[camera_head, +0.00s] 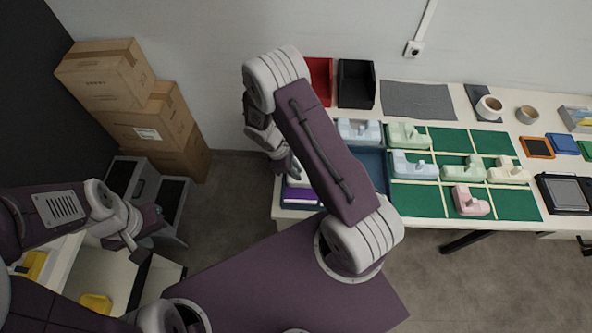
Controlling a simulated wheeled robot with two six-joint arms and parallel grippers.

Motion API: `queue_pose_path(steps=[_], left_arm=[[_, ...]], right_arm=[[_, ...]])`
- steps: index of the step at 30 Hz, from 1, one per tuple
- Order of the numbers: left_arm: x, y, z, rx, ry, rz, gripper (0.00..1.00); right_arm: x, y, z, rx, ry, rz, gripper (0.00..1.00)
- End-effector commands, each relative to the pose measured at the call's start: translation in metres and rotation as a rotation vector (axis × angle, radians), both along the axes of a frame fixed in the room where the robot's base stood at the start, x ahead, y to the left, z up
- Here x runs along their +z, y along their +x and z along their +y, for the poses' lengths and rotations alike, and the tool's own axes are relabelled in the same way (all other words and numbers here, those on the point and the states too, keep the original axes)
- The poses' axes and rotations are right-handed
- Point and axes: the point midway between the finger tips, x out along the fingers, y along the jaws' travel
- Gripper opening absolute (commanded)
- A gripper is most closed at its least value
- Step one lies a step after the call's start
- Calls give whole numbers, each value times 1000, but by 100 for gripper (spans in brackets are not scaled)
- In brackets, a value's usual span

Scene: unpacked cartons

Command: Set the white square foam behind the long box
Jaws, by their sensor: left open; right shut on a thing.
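My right gripper (291,170) is low at the left end of the table, partly covered by my own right arm. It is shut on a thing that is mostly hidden. A white patch (301,176) shows beside its fingertips; I cannot tell whether this is the white square foam. Purple and white items (299,196) lie just below it at the table's left edge. I cannot make out a long box for certain. My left gripper (134,243) is open and empty at the lower left, above an open carton (150,285), far from the table.
Pastel blocks (471,201) stand on a green gridded board (515,205). Red (319,80) and black (356,84) bins, a grey mat (418,100) and tape rolls (489,108) line the back. Stacked cartons (150,120) stand at left. Bare floor (235,190) lies between.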

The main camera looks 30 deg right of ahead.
Motion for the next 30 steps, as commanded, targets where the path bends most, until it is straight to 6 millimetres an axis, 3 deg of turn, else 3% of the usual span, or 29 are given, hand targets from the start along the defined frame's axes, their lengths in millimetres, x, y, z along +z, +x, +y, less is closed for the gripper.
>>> queue_pose_path(steps=[16, 17, 18, 20, 30], left_arm=[[-19, 0, 0, 0, 0, 0, 41], [-18, 0, 0, 0, 0, 0, 41], [-17, 0, 0, 0, 0, 0, 41], [-17, 0, 0, 0, 0, 0, 41], [-17, 0, 0, 0, 0, 0, 41]], right_arm=[[-24, 0, 0, 0, 0, 0, 0], [-23, 0, 0, 0, 0, -1, 18], [-22, 0, 0, 0, 0, -1, 29], [-22, 0, 0, 0, 0, -1, 41], [-18, 2, 1, 1, 0, -2, 41]])
